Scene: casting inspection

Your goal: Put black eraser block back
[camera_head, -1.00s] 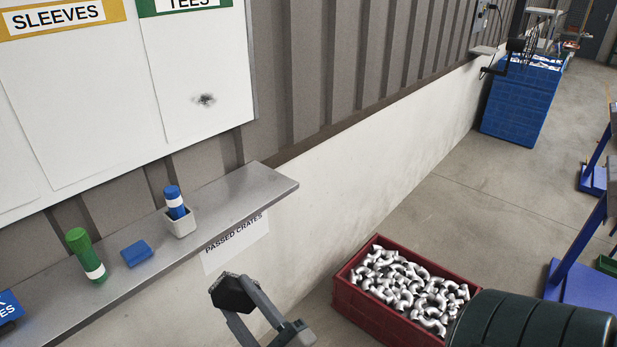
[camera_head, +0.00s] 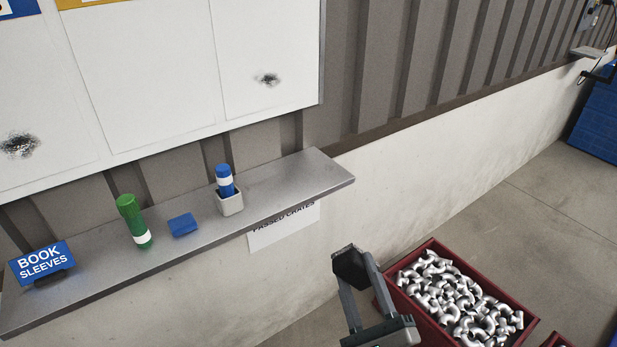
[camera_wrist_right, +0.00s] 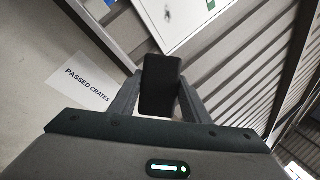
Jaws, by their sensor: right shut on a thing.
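The black eraser block (camera_head: 350,264) is held between the fingers of my right gripper (camera_head: 358,272), in front of and below the right end of the grey shelf (camera_head: 285,180). In the right wrist view the black block (camera_wrist_right: 160,84) sits between both fingers, clear of the shelf. My right gripper is shut on it. On the shelf, from left to right, are a "BOOK SLEEVES" sign (camera_head: 41,262), a green marker (camera_head: 133,222), a blue block (camera_head: 183,225) and a white cup (camera_head: 230,203) with a blue marker (camera_head: 225,180) in it. My left gripper is out of view.
A whiteboard (camera_head: 160,85) with black smudges hangs above the shelf. A red crate (camera_head: 433,245) of metal pipe elbows stands on the floor at the lower right. A "PASSED CRATES" label (camera_head: 284,228) is below the shelf. The shelf's right end is bare.

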